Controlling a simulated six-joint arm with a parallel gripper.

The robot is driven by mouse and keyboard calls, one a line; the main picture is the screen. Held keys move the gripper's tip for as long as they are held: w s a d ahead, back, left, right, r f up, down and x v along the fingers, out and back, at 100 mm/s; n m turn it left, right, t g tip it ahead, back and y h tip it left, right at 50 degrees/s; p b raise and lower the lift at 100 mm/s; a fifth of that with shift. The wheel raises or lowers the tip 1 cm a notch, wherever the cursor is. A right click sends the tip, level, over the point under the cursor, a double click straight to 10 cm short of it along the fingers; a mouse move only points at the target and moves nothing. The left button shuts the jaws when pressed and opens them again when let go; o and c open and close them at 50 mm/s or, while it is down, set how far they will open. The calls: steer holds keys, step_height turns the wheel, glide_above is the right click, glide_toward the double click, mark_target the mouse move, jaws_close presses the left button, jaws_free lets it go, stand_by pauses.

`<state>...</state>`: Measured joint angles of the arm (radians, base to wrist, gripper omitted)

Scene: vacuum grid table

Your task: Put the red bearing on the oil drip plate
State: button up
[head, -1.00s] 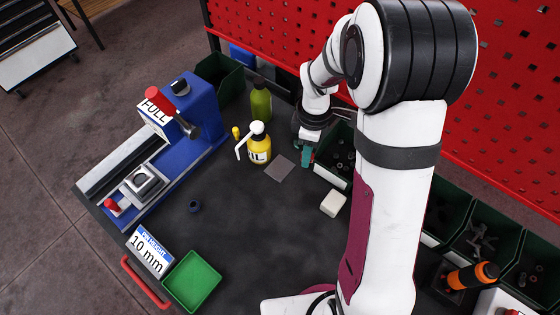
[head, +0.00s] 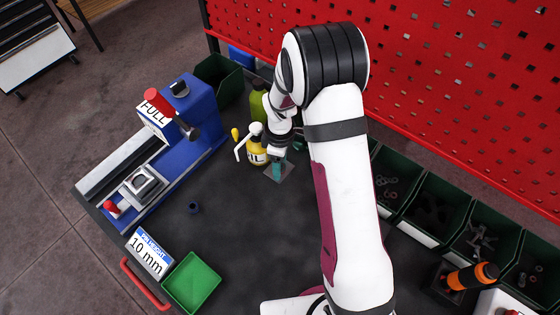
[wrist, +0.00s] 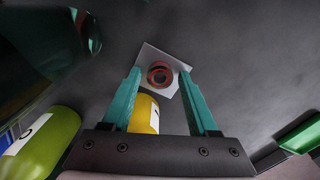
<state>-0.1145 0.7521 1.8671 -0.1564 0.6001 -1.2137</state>
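The oil drip plate (wrist: 177,55) is a light grey square on the dark table, and its edge also shows by my fingers in the head view (head: 287,173). The red bearing (wrist: 159,74), a small dark ring with red, appears over the middle of the plate and seems to lie on it. My gripper (wrist: 160,71) has its two teal fingers around the bearing with a narrow gap on each side, so it looks open. In the head view my gripper (head: 287,160) is low at the plate, and the bearing is hidden there.
A yellow bottle (head: 257,157) with a white spout stands close left of my gripper, with a green bottle (head: 258,103) behind it. Dark green bins (head: 418,205) line the right side. A blue press (head: 190,110) and green tray (head: 192,283) are at the left.

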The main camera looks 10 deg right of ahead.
steer(key=shift+o, duration=0.4)
steer(key=s+r+m, duration=0.2)
steer(key=s+r, duration=0.1)
steer(key=r, duration=1.3)
steer(key=s+r+m+y, duration=0.1)
steer(key=s+r+m, duration=0.1)
steer(key=s+m, duration=0.6)
steer(key=s+d+r+m, duration=0.1)
steer(key=s+r+m, duration=0.2)
steer(key=s+m, duration=0.6)
steer(key=s, duration=0.6)
steer(key=shift+s+y, duration=0.15)
steer(key=shift+y, duration=0.25)
